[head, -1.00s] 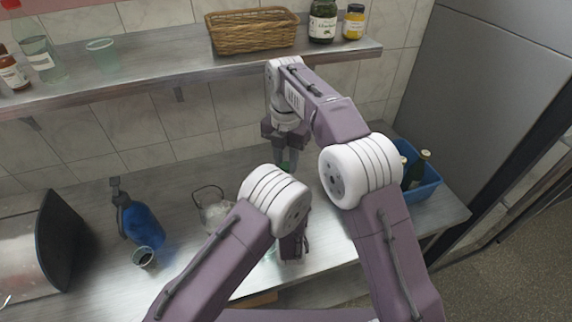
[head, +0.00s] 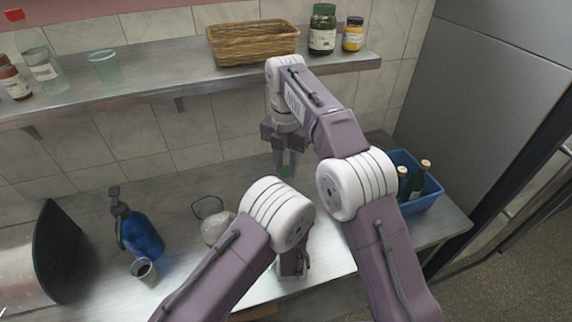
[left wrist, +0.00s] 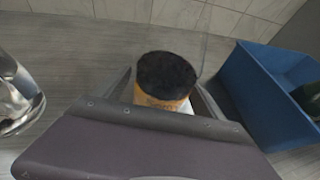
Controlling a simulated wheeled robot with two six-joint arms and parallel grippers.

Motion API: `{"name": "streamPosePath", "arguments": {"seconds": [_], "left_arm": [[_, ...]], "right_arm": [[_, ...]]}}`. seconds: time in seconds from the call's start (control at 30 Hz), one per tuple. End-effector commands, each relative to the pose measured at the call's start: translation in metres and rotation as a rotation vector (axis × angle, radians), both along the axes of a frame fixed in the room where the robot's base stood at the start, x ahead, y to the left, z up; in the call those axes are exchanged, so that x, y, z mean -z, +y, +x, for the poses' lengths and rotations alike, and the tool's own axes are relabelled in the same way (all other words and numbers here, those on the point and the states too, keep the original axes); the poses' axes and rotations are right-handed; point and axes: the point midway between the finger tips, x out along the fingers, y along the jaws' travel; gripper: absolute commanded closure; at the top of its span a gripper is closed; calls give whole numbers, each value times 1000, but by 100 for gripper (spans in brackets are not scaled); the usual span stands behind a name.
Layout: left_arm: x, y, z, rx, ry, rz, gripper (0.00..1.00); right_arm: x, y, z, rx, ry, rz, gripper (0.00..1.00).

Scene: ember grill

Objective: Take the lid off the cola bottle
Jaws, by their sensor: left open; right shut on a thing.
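My right gripper (head: 285,168) is shut on a small green thing (head: 286,172) above the counter in the head view; I cannot tell whether it is a lid or part of a bottle. My left gripper (head: 294,270) is open and lower down, partly behind its own arm. In the left wrist view, a round black-topped thing with an orange label (left wrist: 165,82) shows just beyond and between the open fingers. I cannot tell whether they touch it. I cannot identify the cola bottle for certain; my arms hide part of the counter.
A blue bin (head: 428,196) with green bottles stands at the right, also in the left wrist view (left wrist: 262,95). A blue spray bottle (head: 140,235), a cup (head: 143,270) and a glass pot (head: 213,228) stand at left. The shelf (head: 150,88) above holds a wicker basket (head: 252,44) and jars.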

Motion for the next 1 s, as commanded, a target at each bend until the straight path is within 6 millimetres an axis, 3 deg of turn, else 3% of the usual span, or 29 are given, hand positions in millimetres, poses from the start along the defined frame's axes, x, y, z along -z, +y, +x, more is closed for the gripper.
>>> {"name": "streamPosePath", "arguments": {"seconds": [0.3,0.5,1.0], "left_arm": [[-26,-5,-65,7,-2,-2,19],[-38,-5,-92,3,-1,0,19],[-42,-2,-96,-11,-2,-3,19]], "right_arm": [[11,0,0,0,0,0,100],[13,0,0,0,0,0,100],[13,-2,0,5,0,0,100]]}}
